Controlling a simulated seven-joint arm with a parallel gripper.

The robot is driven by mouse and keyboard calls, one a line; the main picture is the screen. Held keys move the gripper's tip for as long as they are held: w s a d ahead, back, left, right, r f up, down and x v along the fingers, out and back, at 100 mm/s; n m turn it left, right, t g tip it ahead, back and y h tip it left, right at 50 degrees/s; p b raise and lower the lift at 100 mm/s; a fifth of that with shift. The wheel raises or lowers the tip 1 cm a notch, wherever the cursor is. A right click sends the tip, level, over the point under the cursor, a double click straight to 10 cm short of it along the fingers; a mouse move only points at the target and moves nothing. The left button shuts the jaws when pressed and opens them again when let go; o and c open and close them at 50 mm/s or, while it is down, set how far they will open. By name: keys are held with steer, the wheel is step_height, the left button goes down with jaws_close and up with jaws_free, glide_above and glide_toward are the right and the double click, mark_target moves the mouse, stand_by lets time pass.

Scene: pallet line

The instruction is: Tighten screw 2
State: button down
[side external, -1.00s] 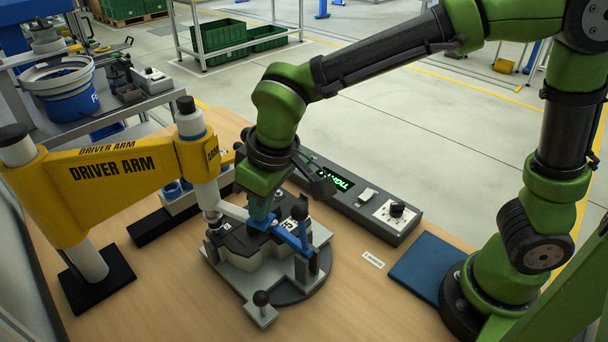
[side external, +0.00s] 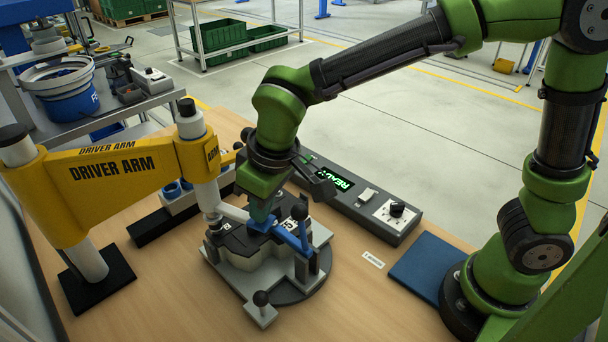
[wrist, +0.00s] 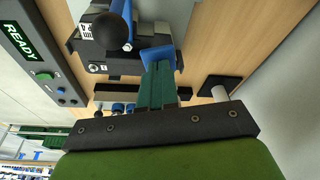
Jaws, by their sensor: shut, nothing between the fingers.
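The workpiece, a dark block with white printed labels (side external: 238,238), is held in a grey fixture (side external: 240,283) on a round base. No screw, and no number 2, can be made out. A yellow arm marked DRIVER ARM (side external: 120,178) reaches the fixture from the left; its tip by the block is mostly hidden. My gripper (side external: 261,214) points down over the fixture with its fingers together. In the wrist view its green fingers (wrist: 158,68) are shut, with their tips at a blue part (wrist: 158,54); whether they touch it is unclear.
A control box with a green display (side external: 341,182), reading READY in the wrist view (wrist: 18,40), stands behind the fixture. A black-knobbed blue lever (side external: 300,228) rises beside my gripper. A blue mat (side external: 430,266) lies right. The front of the table is clear.

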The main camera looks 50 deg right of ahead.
steer(key=shift+f, duration=0.75)
stand_by(2.5)
steer(key=shift+r, duration=0.1)
stand_by(1.2)
steer(key=w+v, duration=0.2)
steer(key=v, duration=0.7)
steer(key=shift+a+r, duration=0.25)
steer(key=shift+a, duration=0.05)
stand_by(0.3)
steer(key=s+d+m+t, duration=0.2)
steer(key=s+d, duration=0.3)
steer(key=d, duration=0.4)
steer(key=s+d+m+t+y, duration=0.1)
steer(key=s+d+m, duration=0.4)
steer(key=d, duration=0.5)
steer(key=shift+s+f+m+t, duration=0.25)
steer(key=shift+f+m+t, duration=0.1)
steer(key=shift+t, duration=0.45)
steer(key=shift+d, duration=0.1)
